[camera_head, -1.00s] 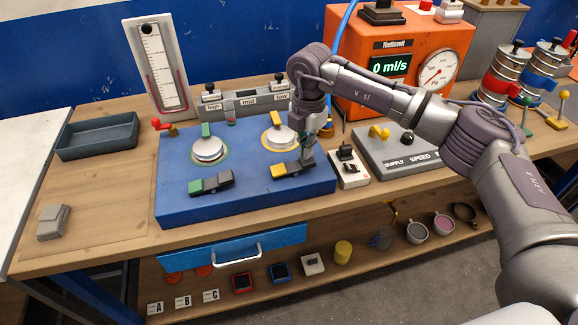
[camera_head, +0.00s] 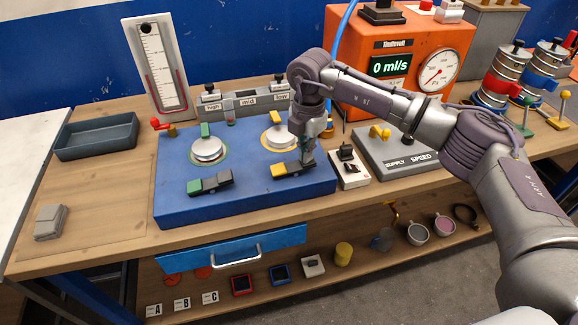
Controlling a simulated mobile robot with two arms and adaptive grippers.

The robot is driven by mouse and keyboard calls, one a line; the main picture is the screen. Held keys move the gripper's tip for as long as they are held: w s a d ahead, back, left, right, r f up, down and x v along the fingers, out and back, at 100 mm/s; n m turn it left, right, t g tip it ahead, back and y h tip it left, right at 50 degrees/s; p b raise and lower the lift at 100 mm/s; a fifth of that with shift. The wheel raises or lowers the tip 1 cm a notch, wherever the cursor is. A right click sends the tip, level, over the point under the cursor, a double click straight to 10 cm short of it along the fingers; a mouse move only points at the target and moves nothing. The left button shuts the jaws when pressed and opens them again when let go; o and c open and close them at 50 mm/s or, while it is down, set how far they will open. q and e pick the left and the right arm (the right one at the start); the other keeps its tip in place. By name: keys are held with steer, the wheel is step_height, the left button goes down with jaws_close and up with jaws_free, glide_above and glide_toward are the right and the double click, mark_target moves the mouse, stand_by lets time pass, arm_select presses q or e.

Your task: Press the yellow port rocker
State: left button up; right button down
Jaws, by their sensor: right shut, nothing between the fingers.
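The yellow port rocker (camera_head: 281,171) lies on the front right of the blue box (camera_head: 240,200). It has a yellow left end and a dark right end. My right gripper (camera_head: 308,160) is shut and empty, pointing down at the dark right end of this rocker. Its tips seem to be at or just above the dark end; I cannot tell if they touch. A similar rocker with a green end (camera_head: 208,183) lies to the left. Behind the rockers are a green-ringed round port (camera_head: 208,150) and a yellow-ringed round port (camera_head: 277,138). My left gripper is not in view.
A white switch box (camera_head: 348,168) stands close to the right of the blue box, with a grey supply and speed panel (camera_head: 405,155) beyond it. An orange meter unit (camera_head: 395,45) reads 0 ml/s behind my arm. The wooden bench top (camera_head: 115,190) is largely clear at left.

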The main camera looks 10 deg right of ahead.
steer(key=shift+f, duration=0.45)
steer(key=shift+r, duration=0.15)
steer(key=shift+r+p, duration=1.9)
steer(key=shift+r, duration=1.55)
